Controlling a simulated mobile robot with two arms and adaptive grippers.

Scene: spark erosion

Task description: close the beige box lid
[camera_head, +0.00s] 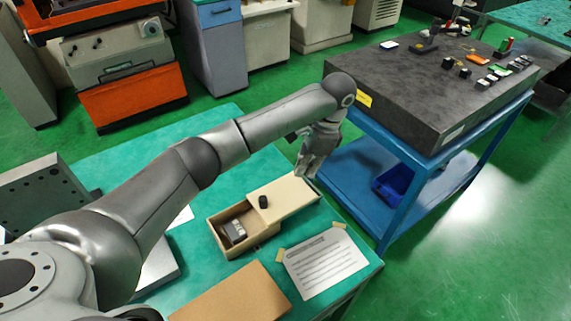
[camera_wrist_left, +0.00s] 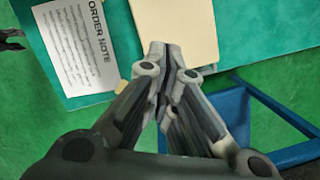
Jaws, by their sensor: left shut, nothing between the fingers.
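The beige box (camera_head: 213,237) stands on the green table, and its front part is open with a metal block (camera_head: 234,231) inside. Its beige lid (camera_head: 290,195) is slid part way off toward the far right and has a black knob (camera_head: 263,202). The lid's pale surface also shows in the left wrist view (camera_wrist_left: 188,25). My left gripper (camera_head: 305,174) is shut and empty at the lid's far end; its fingertips (camera_wrist_left: 165,48) are close to the lid's edge, and I cannot tell whether they touch. A dark gripper, likely my right one (camera_wrist_left: 11,39), is cut off at the wrist view's left edge.
A taped order note (camera_head: 325,263) lies right of the box, and a brown board (camera_head: 235,298) lies in front. A blue cart (camera_head: 385,190) with a dark stone plate stands close beyond the table's right edge. Metal blocks lie at the table's left.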

